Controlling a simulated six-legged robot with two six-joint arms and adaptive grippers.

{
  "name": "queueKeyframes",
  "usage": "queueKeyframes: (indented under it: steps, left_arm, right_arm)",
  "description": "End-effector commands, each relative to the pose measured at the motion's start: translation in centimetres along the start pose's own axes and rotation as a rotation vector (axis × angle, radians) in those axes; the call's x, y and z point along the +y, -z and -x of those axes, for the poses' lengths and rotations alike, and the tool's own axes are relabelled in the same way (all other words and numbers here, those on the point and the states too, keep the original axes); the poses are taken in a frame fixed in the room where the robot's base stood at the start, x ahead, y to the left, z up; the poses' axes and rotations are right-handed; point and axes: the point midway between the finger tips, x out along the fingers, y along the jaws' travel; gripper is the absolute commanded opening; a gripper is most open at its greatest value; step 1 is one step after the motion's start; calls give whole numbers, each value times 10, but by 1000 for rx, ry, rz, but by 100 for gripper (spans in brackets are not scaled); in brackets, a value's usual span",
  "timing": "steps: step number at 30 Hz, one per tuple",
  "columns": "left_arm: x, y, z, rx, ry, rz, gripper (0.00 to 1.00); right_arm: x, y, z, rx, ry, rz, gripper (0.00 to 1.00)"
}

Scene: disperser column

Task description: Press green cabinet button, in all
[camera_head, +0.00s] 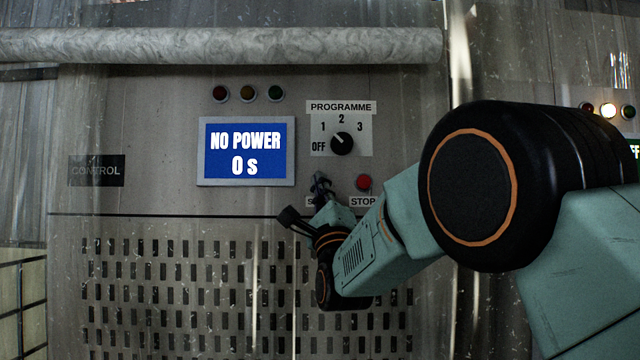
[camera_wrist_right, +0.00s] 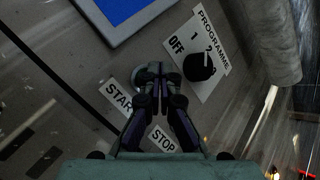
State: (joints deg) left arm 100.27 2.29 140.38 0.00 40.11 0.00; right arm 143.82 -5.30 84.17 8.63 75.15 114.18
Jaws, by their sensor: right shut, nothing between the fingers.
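The control cabinet (camera_head: 160,195) faces me. My right gripper (camera_head: 320,183) is shut and empty, its fingertips at the panel over the START label (camera_head: 310,202), mostly covered. In the right wrist view the closed fingertips (camera_wrist_right: 155,78) lie over a round, pale-rimmed part (camera_wrist_right: 142,78) beside the START label (camera_wrist_right: 118,98). The green button's face is hidden behind the fingers, and I cannot tell whether they touch it. The red stop button (camera_head: 364,183) sits just right, above the STOP label (camera_head: 363,201). My left gripper is not in view.
The screen (camera_head: 246,152) reads "NO POWER" and "0 s". The black programme knob (camera_head: 342,144) sits above the buttons. Red, amber and green lamps (camera_head: 248,93) look unlit. A thick pipe (camera_head: 220,45) crosses the top. Another cabinet with a lit lamp (camera_head: 608,110) stands right.

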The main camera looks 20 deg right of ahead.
Motion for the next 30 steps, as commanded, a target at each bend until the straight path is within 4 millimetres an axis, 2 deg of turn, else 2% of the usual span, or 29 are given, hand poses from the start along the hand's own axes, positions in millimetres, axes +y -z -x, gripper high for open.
queueKeyframes:
  steps: [30]
  left_arm:
    - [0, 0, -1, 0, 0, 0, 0]
  right_arm:
    - [5, 4, -6, 0, 0, 0, 0]
